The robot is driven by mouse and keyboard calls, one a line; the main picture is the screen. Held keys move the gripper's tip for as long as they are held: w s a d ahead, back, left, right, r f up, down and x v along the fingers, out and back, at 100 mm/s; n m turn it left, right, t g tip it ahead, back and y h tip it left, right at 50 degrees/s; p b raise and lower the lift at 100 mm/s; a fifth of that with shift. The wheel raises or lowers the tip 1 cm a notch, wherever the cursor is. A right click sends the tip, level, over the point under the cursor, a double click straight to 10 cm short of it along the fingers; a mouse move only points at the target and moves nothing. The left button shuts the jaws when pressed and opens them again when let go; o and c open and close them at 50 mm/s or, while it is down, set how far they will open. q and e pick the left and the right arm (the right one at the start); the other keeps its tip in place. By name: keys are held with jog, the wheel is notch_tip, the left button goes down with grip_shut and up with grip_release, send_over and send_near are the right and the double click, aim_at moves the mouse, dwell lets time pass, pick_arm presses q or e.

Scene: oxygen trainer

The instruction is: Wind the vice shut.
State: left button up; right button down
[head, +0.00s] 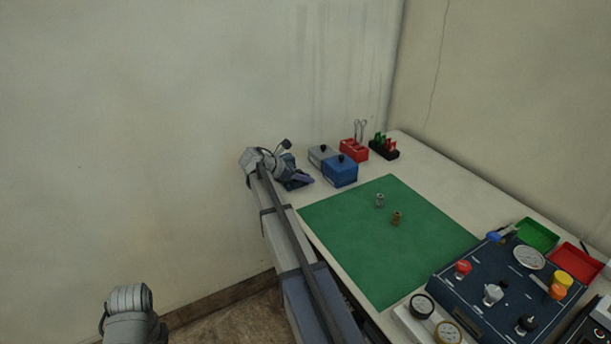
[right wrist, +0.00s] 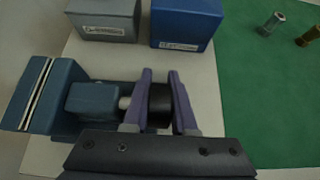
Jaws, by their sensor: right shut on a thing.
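The blue-grey vice (right wrist: 93,101) lies at the left of the right wrist view, at the table's far left end. Its two pale-faced jaws (right wrist: 36,94) stand close together with a thin dark line between them; I cannot tell whether they touch. A metal screw runs from its body to a round black handle (right wrist: 159,106). My right gripper (right wrist: 162,88) has its purple fingers on both sides of this handle, shut on it. In the head view my right gripper (head: 298,181) and arm hide most of the vice. My left gripper is out of view.
A grey box (head: 322,156) and a blue box (head: 340,171) stand close beside the vice. Red (head: 354,150) and black (head: 384,149) holders stand behind. Two small fittings (head: 380,200) stand on the green mat (head: 350,230). A gauge panel (head: 470,310) is at the right.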

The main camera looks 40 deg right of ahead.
jog(key=shift+s, duration=0.15)
jog(key=c, duration=1)
grip_release()
jog(key=shift+a+r+p, duration=0.35)
jog(key=shift+a+p, duration=0.05)
jog(key=p+v, duration=0.3)
jog(key=v, duration=0.3)
jog(key=shift+r+p, duration=0.2)
jog(key=shift+p, duration=0.15)
jog(key=shift+a, duration=0.35)
